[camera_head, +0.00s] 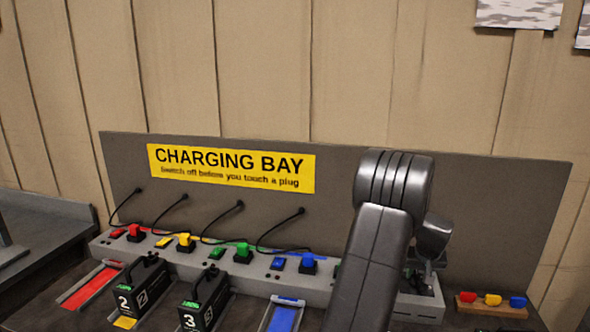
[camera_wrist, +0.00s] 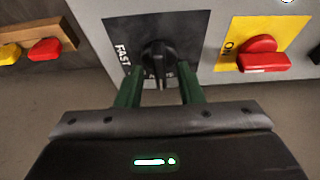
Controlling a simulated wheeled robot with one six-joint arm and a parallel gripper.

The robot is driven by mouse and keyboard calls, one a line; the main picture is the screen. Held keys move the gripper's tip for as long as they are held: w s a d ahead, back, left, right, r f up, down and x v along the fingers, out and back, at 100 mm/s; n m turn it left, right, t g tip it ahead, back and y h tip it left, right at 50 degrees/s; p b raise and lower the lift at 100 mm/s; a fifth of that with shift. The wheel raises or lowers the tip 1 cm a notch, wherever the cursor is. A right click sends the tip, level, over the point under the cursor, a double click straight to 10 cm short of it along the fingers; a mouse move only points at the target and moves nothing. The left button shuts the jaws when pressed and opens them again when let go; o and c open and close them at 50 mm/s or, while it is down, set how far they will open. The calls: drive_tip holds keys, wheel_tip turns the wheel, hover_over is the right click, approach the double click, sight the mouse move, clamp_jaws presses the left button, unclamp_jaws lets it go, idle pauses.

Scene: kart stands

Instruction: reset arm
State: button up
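My arm (camera_head: 385,230) rises in front of the right part of the charging bay in the head view and bends down to the right end of the grey charger strip. In the wrist view my gripper (camera_wrist: 160,75) has two green fingers standing apart. A black rotary knob (camera_wrist: 158,52) on a dark plate marked "FAST" lies between and just beyond the fingertips. Gaps show between the fingers and the knob, so the gripper looks open and holds nothing. The fingertips are not clear in the head view.
A red switch (camera_wrist: 262,53) on a yellow "ON" plate sits right of the knob. A wooden block with coloured plugs (camera_head: 490,302) lies at the far right. Battery 2 (camera_head: 142,285), battery 3 (camera_head: 205,300) and corded plugs stand left of my arm, before the sign panel (camera_head: 235,168).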

drive_tip(key=shift+r, duration=0.1)
drive_tip(key=b+v, duration=0.2)
drive_tip(key=v, duration=1.2)
drive_tip(key=p+x, duration=0.2)
drive_tip(key=x, duration=1.1)
drive_tip(key=shift+w+f, duration=0.1)
drive_tip(key=shift+f, duration=0.2)
drive_tip(key=shift+w+f, duration=0.15)
drive_tip(key=shift+f, duration=0.05)
drive_tip(key=shift+a+m+h+p, duration=0.1)
drive_tip(key=shift+m+h+p, duration=0.7)
drive_tip(key=shift+m, duration=1)
drive_tip(key=shift+m+g+h+p, duration=0.45)
drive_tip(key=shift+m+g, duration=0.35)
drive_tip(key=shift+m, duration=1.6)
